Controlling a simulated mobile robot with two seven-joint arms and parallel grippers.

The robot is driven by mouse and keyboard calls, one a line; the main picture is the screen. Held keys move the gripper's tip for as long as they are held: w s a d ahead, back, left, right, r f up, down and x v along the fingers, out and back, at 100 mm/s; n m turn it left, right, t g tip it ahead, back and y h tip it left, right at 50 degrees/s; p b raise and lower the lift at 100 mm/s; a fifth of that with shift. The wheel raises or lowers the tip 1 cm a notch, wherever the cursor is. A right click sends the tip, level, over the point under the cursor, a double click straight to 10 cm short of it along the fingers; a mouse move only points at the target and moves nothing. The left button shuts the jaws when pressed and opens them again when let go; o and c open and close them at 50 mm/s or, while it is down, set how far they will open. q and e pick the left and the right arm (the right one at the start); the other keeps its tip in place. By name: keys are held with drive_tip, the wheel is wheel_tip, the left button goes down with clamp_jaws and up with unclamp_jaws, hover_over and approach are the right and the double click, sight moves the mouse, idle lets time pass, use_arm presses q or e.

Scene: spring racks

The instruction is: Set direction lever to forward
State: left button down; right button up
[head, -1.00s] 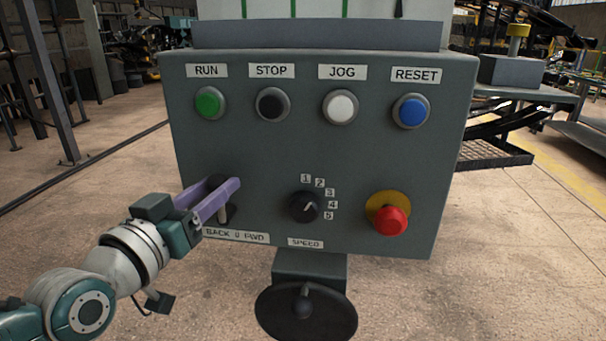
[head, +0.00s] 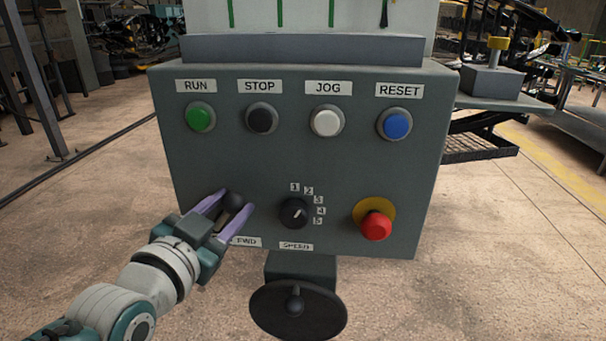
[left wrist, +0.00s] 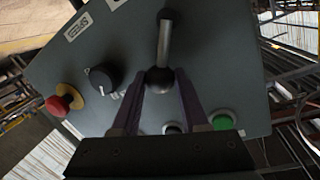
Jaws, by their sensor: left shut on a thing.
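The direction lever (head: 235,201) is at the lower left of the grey control panel and has a round black knob. My left gripper (head: 238,203) is shut on this knob, with one purple finger on each side. In the left wrist view the lever's metal rod (left wrist: 164,42) runs from the knob to its dark base on the panel, and my left gripper (left wrist: 160,80) holds the knob between its fingertips. Below the lever, the FWD part of its label (head: 247,241) shows; my gripper hides the rest. My right gripper is not in view.
The speed dial (head: 294,213) is just right of my left gripper, and the red emergency button (head: 375,225) is farther right. Green (head: 201,117), black (head: 262,118), white (head: 326,120) and blue (head: 395,124) buttons line the top. A handwheel (head: 299,310) is below.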

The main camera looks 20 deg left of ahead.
use_arm(q)
drive_tip(key=shift+d, duration=0.1)
idle(0.4)
drive_tip(key=shift+c, duration=2.2)
unclamp_jaws()
drive_tip(key=s+r+p, duration=0.1)
drive_tip(key=s, duration=0.8)
drive_tip(key=shift+s+d, duration=0.35)
drive_tip(key=shift+s, duration=0.05)
